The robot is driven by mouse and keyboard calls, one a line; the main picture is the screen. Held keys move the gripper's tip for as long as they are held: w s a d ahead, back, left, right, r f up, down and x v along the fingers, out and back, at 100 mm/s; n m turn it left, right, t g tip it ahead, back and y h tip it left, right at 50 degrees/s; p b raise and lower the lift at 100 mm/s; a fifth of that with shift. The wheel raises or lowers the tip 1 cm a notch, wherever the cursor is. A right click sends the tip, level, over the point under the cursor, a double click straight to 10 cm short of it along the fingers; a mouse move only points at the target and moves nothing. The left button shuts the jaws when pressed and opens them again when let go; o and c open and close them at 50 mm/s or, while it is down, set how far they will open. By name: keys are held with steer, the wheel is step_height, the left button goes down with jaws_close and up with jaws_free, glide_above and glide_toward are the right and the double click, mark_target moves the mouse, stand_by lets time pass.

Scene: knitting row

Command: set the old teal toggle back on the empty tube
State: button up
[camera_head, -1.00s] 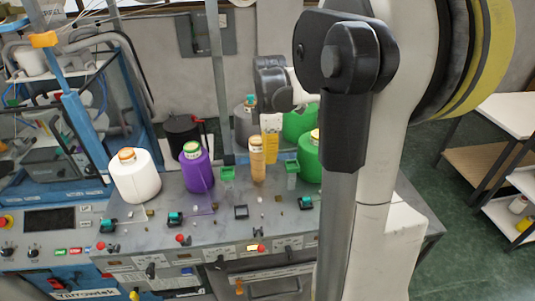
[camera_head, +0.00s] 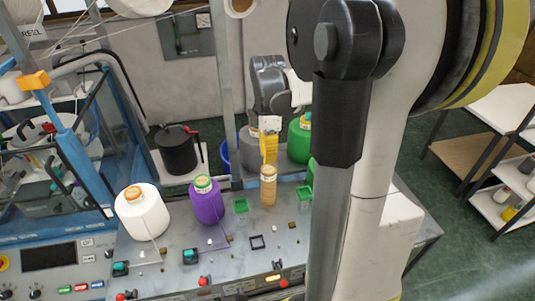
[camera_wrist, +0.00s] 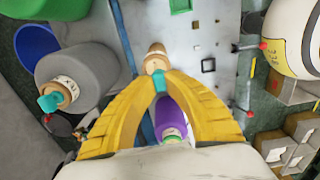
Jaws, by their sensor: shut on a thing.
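My gripper (camera_head: 268,160) has yellow fingers and is shut on a small teal toggle (camera_wrist: 160,80), which shows between the fingertips in the wrist view. The fingers hide the toggle in the head view. A slim tan tube (camera_head: 268,188) stands upright on the grey machine top, just below the fingertips in the head view. In the wrist view the tan tube (camera_wrist: 155,57) appears right beyond the toggle. I cannot tell whether the toggle touches the tube.
A purple cone (camera_head: 206,208) and a white cone (camera_head: 142,215) stand left of the tube. A grey cone (camera_wrist: 78,75) with a teal toggle on top and a green cone (camera_head: 299,140) stand behind. Small green holders (camera_head: 241,206) and teal-topped pieces (camera_head: 190,256) dot the machine top.

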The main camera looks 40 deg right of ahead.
steer(key=shift+s+f+b, duration=0.2)
steer(key=shift+f+b, duration=0.1)
steer(key=shift+f, duration=0.3)
steer(key=shift+w+f+b, duration=0.15)
steer(key=shift+f+b, duration=0.25)
steer(key=shift+f, duration=0.2)
steer(key=shift+f+b, duration=0.35)
steer(key=shift+b, duration=0.05)
steer(key=shift+f+b, duration=0.3)
jaws_close()
steer(key=o, duration=0.8)
jaws_free()
step_height(320, 180, up, 12)
steer(key=shift+r, duration=0.1)
